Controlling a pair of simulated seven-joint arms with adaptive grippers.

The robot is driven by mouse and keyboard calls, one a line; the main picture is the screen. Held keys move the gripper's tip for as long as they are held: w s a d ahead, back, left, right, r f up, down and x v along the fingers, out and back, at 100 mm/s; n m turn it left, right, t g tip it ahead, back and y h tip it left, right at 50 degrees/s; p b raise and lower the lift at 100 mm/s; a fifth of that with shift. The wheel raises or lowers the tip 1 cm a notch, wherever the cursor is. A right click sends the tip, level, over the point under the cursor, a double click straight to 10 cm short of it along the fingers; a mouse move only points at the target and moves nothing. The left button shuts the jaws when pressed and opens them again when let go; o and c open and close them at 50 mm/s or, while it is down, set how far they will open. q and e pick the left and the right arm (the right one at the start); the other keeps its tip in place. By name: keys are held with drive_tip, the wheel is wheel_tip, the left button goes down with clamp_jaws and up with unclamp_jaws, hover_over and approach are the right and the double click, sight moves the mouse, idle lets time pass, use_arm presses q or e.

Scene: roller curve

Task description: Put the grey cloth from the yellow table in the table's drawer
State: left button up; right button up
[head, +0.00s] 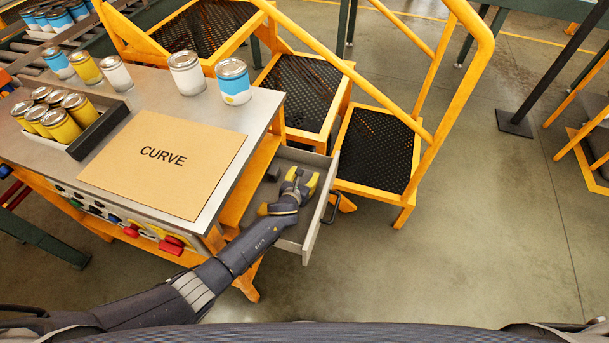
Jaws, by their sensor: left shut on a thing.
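The yellow table (258,100) has a grey metal top and orange sides. Its drawer (310,235) is pulled out on the right side, with a dark handle (333,208) on its front. My left gripper (297,182) is over the inside of the open drawer, pointing down and away, its fingertips hidden by its own body. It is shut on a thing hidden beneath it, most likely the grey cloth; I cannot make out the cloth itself. No cloth shows on the visible table top. My right gripper is not in view.
A board marked CURVE (165,160), a dark tray (103,128) of yellow cans and several loose cans stand on the table. A small dark object (273,173) lies in the drawer. Orange steps (375,150) with a railing stand close behind the drawer.

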use_arm(q)
drive_tip(key=o, duration=1.1)
drive_tip(key=shift+r, duration=0.55)
drive_tip(key=v, duration=1.2)
